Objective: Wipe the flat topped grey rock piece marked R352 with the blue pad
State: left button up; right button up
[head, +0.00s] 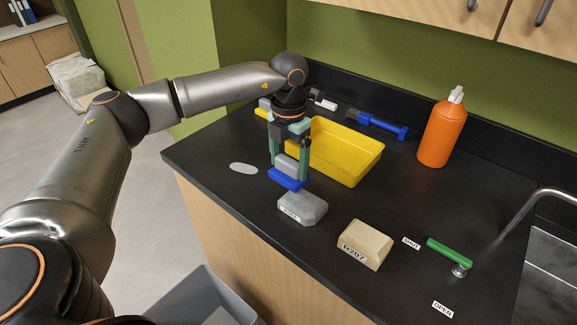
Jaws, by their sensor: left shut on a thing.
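The blue pad (285,180) has a grey block on its back and a flat blue underside. My left gripper (290,164) points down and is shut on this grey block, with a green finger at each side. The grey rock piece (308,206) has a flat top and lies on the black counter. A small label is on its front, too small to read surely. The pad is just behind and above the rock's left part in the picture; I cannot tell if they touch. My right gripper is not in view.
A beige rock marked R207 (366,243) lies to the right of the grey one. A yellow tray (372,168) stands behind the pad. An orange bottle (441,135), a blue-handled tool (375,125), a green tap lever (449,250) and a sink (550,275) are further off.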

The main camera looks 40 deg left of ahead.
pick_arm(q)
jog(key=shift+w+a+r+p, duration=0.15)
jog(key=shift+r+p, duration=0.15)
jog(key=shift+r, duration=1.9)
